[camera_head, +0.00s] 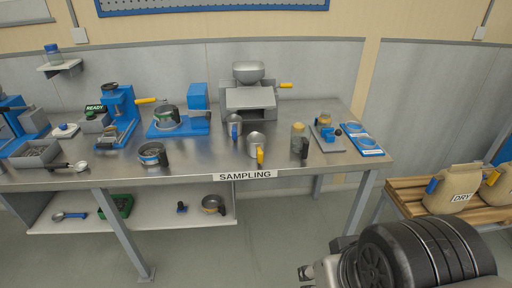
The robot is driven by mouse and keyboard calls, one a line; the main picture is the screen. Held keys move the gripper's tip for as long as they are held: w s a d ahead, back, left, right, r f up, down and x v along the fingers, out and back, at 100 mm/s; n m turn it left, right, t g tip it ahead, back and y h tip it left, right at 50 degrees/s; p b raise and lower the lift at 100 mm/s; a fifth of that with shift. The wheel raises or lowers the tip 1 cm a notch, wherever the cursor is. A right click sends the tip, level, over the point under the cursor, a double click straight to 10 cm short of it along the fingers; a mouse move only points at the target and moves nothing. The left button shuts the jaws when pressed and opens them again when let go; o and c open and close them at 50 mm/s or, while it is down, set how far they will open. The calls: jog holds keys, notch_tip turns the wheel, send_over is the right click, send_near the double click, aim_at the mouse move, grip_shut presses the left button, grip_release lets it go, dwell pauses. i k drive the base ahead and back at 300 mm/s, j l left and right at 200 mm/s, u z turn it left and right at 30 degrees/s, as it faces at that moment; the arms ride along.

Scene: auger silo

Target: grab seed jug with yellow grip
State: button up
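A metal jug (256,144) with a yellow grip stands upright near the front edge of the bench, just above the SAMPLING label. A similar jug (234,124) with a blue grip stands behind it to the left, and a seed-coloured jug (299,136) with a dark grip stands to its right. A grey and black part of my arm fills the lower right; I cannot make out my gripper's fingers.
A metal hopper machine (250,98) stands behind the jugs. A blue-based scale (180,126), a pan (153,154) and blue-rimmed dishes (362,142) share the bench (205,160). A tan DRY container (450,193) stands on the wooden pallet (408,190). Floor in front is clear.

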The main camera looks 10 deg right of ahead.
aim_at(256, 142)
jog(key=i+j, duration=0.2)
jog(key=i, duration=0.25)
jog(key=i+j, duration=0.2)
jog(key=i, duration=0.2)
jog(key=i+j, duration=0.2)
jog(key=i, duration=0.25)
jog(key=i+j, duration=0.2)
jog(key=i, duration=0.2)
jog(key=z, duration=0.05)
